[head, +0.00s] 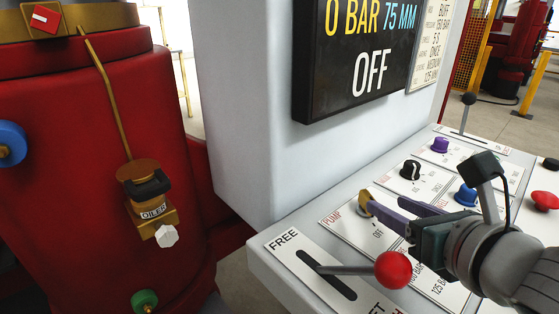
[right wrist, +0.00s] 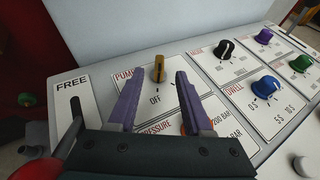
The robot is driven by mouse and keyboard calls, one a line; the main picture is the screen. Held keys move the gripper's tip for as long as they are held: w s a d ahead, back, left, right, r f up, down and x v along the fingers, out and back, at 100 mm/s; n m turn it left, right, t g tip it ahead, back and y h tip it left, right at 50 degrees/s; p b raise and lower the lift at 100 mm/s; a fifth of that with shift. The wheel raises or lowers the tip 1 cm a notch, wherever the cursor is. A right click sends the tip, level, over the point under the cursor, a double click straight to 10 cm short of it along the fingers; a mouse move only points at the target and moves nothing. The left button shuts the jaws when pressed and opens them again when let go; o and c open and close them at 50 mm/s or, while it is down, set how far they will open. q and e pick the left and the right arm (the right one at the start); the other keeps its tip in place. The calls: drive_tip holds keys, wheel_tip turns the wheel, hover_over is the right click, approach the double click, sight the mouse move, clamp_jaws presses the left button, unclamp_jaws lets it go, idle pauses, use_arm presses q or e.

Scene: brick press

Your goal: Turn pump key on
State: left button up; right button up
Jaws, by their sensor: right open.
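The pump key (head: 366,203) is a gold-yellow knob on the white PUMP plate, with OFF printed beside it. In the right wrist view the key (right wrist: 159,69) stands upright at the far end of the gap between my two purple fingers. My right gripper (head: 387,204) is open, with its fingertips close to the key, one to each side. I cannot tell whether a finger touches it. In the right wrist view the gripper (right wrist: 159,82) holds nothing. The display (head: 365,50) reads 0 BAR, 75 MM and OFF. My left gripper is not in view.
A lever with a red ball (head: 393,270) stands by the FREE slot, close under my right gripper. Black (head: 410,169), purple (head: 440,145) and blue (head: 466,195) knobs sit nearby on the panel. A red press body (head: 80,110) with an oiler (head: 146,190) stands at left.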

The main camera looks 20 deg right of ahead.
sight(367, 193)
drive_tip(key=b+x, duration=0.2)
drive_tip(key=x, duration=0.6)
drive_tip(key=shift+w, duration=0.45)
clamp_jaws()
